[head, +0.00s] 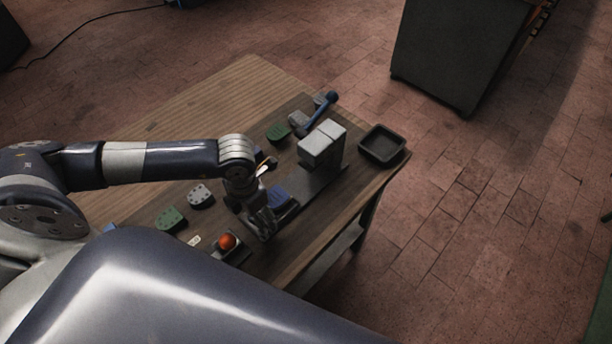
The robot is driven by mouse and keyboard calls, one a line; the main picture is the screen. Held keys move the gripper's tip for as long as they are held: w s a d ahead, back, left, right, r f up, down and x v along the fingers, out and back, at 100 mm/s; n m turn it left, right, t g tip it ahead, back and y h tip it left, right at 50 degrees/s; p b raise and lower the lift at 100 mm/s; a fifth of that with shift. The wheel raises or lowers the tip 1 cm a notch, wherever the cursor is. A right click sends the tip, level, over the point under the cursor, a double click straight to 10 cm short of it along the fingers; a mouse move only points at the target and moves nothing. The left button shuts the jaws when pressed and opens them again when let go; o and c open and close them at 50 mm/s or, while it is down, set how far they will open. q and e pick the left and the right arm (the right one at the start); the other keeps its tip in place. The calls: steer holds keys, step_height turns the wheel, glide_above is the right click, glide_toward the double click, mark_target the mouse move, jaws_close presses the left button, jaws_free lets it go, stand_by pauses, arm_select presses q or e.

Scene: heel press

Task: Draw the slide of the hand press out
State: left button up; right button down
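The hand press (322,143) stands near the right part of the wooden table, with a light grey head block on a dark upright. A long dark base or slide track (318,188) runs from under the head toward the lower left. A blue piece (280,196) lies at the near part of the track. My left gripper (262,228) points down at the near end of the track, just left of and below the blue piece. Its fingers are small and dark here, so contact and opening cannot be made out. My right gripper is out of view.
A blue-handled lever (326,100) stands behind the press. A black tray (382,145) sits at the table's right corner. Green (170,218) and grey (200,195) heel-shaped pieces lie left of my gripper. A red ball (227,241) sits near the front edge. The far-left tabletop is clear.

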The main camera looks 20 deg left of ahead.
arm_select(q)
steer(key=shift+r+p, duration=0.95)
steer(key=shift+r, duration=0.8)
steer(key=shift+r+p, duration=0.55)
steer(key=shift+r, duration=0.45)
steer(key=shift+r+p, duration=0.7)
steer(key=shift+r, duration=0.8)
